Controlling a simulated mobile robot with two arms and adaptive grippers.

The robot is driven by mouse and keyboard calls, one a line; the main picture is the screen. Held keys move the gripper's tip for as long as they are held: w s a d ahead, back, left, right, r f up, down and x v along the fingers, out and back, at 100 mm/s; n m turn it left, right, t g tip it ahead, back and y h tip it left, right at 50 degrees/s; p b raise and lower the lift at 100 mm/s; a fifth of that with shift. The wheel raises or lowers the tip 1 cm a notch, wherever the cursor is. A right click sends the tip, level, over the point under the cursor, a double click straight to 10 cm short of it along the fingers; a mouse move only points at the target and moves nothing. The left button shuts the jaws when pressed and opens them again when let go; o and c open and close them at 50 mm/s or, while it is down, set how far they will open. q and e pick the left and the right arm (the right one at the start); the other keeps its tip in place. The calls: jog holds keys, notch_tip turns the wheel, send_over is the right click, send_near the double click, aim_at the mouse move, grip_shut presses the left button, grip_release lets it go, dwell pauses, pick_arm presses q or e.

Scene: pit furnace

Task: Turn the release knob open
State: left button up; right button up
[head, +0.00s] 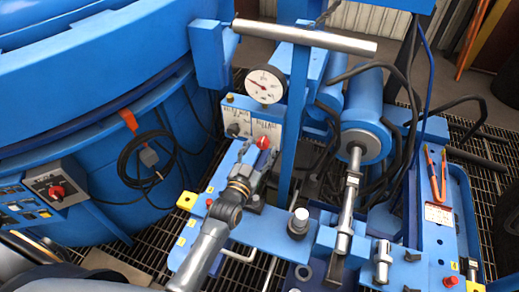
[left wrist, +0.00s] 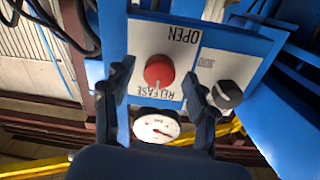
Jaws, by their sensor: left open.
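The red release knob (head: 263,142) sits on a white plate (head: 266,128) on the blue frame. In the left wrist view the round red knob (left wrist: 158,71) stands on its plate (left wrist: 150,43), between the words OPEN and RELEASE, which read upside down. My left gripper (head: 258,155) is close in front of the knob. In the left wrist view its two dark fingers (left wrist: 158,74) are open, one on each side of the knob, with visible gaps. Whether the tips reach the knob's depth I cannot tell. My right gripper is not in view.
A black knob (left wrist: 227,95) on a neighbouring plate is close to one finger. A pressure gauge (head: 265,86) is above the knob. A blue post (head: 295,125) rises just right of it. The large blue furnace (head: 100,110) fills the left; a blue cylinder (head: 362,125) lies to the right.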

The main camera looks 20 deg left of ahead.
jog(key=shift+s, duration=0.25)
pick_arm(q)
jog(key=c, duration=1.1)
jog(key=shift+c, duration=0.2)
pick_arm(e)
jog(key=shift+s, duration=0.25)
